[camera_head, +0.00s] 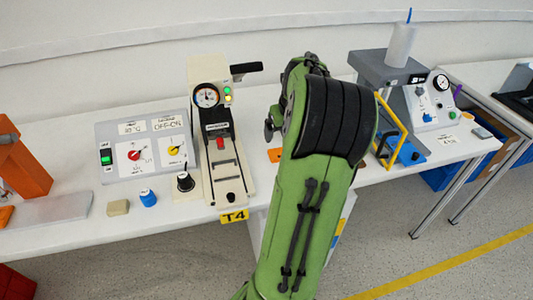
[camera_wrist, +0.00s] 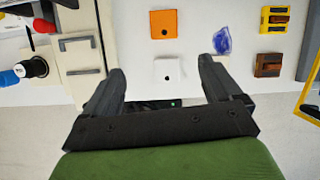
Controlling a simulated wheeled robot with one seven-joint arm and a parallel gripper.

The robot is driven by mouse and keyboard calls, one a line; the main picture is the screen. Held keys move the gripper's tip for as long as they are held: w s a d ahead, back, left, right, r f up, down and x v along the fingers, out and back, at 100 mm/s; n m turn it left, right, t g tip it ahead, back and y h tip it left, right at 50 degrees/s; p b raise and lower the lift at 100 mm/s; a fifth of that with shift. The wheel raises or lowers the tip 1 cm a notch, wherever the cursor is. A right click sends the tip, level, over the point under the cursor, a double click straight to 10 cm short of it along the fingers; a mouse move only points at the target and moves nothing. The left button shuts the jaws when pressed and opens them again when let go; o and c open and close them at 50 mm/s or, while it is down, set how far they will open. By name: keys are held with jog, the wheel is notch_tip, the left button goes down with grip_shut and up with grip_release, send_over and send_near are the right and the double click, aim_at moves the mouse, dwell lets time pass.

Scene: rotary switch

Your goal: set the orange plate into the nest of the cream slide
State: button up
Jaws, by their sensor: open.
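The orange plate (camera_wrist: 163,24) is a flat square with a small dark mark. It lies on the white table in the wrist view, beyond my fingertips. Part of it shows just left of my arm in the head view (camera_head: 257,124). My gripper (camera_wrist: 162,75) is open, with nothing held between its fingers. The cream slide (camera_head: 229,185) lies along the front of the cream machine, with two dark bars across it. It also shows at the left of the wrist view (camera_wrist: 85,55). I cannot clearly make out its nest.
A white square (camera_wrist: 168,72) lies between my fingers in the picture. A blue piece (camera_wrist: 222,40), a yellow block (camera_wrist: 274,19) and a brown block (camera_wrist: 268,65) lie to the right. A black knob (camera_head: 185,182) stands left of the slide. A yellow frame (camera_head: 391,120) stands right of my arm.

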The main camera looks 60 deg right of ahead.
jog(key=d+f+m, duration=0.1)
jog(key=d+f, duration=0.1)
jog(key=b, duration=0.3)
send_over(278, 154)
jog(key=s+a, duration=0.2)
notch_tip(278, 154, down, 8)
jog(key=shift+f, duration=0.1)
jog(key=b+x, duration=0.2)
jog(key=x, duration=0.3)
jog(key=shift+w+d+f+b, duration=0.1)
jog(key=shift+f+b, duration=0.2)
jog(key=shift+r, duration=0.15)
jog(key=c, duration=1.1)
